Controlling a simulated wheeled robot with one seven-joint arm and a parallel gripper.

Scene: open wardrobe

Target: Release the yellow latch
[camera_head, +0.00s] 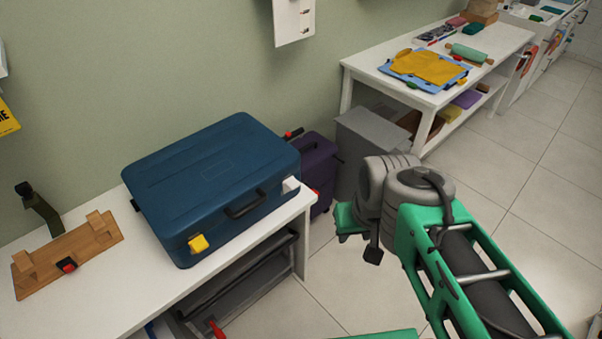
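The yellow latch (198,244) sits on the front face of a closed blue case (215,165), near its left end. The case lies flat on a white table, with a black handle (246,204) on its front and a white fitting (290,186) at its front right corner. My gripper (362,238) hangs in the air to the right of the case and well apart from the latch. It is partly hidden by my grey wrist, and its finger opening cannot be made out. No object shows in it.
A wooden rack (66,252) with a red-and-black clip stands left of the case on the white table (150,304). A purple suitcase (318,165) and a grey box (368,140) stand on the floor behind my arm. A second table (385,86) holds folded cloths.

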